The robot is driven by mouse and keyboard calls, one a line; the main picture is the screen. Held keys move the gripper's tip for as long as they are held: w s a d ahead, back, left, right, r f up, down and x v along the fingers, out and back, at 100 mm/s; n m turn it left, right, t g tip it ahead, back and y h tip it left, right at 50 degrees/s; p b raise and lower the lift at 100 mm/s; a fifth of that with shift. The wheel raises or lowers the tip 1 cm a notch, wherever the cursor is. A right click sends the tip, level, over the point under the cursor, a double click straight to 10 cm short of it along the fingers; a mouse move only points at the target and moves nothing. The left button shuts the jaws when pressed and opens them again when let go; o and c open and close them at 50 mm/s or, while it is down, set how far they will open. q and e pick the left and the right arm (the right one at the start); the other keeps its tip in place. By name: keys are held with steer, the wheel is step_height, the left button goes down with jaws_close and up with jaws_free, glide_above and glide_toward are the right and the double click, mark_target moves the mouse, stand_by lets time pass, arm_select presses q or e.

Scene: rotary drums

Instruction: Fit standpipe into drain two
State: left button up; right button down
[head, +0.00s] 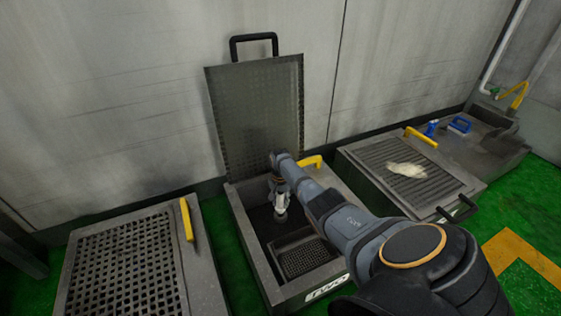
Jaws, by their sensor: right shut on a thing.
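The middle drain (258,258) is an open grey box with a small grate (303,257) inside. Its lid (257,110), with a black handle, stands raised against the wall. My right arm reaches over this drain from the lower right. My right gripper (280,198) points down inside the drain's outline, shut on a short pale cylindrical piece, probably the standpipe (281,203). The arm hides part of the drain. I cannot tell whether the standpipe touches anything below. My left gripper is out of view.
A closed grated drain (122,262) with a yellow handle stands at left. Another (362,153) at right has a pale cloth (405,169) on its grate. Blue items (459,124) lie on a grey block farther right. A wall stands close behind. The floor is green.

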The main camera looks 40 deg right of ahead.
mark_target(280, 207)
steer(key=shift+f+b, duration=1.65)
steer(key=shift+f, duration=0.4)
steer(key=c, duration=0.9)
jaws_free()
steer(key=shift+r, duration=0.1)
steer(key=shift+o, duration=0.2)
step_height(280, 207, up, 12)
